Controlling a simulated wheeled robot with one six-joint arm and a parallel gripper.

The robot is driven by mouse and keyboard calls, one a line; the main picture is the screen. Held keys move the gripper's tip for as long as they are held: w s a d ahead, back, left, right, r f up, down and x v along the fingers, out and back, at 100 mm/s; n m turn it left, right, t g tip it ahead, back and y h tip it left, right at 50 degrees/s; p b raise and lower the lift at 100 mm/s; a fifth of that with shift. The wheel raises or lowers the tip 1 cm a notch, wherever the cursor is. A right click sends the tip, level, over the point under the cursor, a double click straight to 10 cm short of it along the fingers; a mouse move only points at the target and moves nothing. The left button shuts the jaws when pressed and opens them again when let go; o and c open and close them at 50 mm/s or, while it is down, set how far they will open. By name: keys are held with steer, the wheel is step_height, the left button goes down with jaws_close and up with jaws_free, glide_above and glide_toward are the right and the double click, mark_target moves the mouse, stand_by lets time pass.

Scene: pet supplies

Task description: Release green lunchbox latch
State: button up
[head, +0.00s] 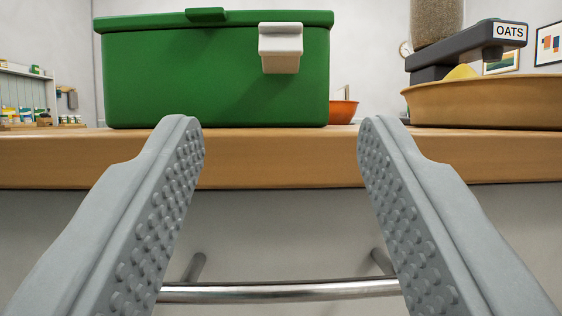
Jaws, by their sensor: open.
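A green lunchbox (180,80) stands upright on the wooden counter, left of the middle of the view. Its lid looks shut. A white latch (280,48) sits on its front, on the right side, hanging from the lid rim over the box wall. A green raised piece shows on top of the lid, perhaps a handle. My gripper (281,125) is open and empty. Its two grey studded fingers are spread wide in front of the counter edge. The fingertips appear lower than the latch and apart from the box.
The wooden counter edge (280,160) runs across the view, with a metal bar (280,291) below it. At right are a tan bowl (490,103) and a dispenser labelled OATS (470,50). An orange bowl (343,112) stands behind the box. A shelf (28,95) is far left.

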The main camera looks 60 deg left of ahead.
steer(key=v, duration=0.6)
steer(key=shift+s+d+f, duration=0.15)
steer(key=shift+d+f, duration=0.1)
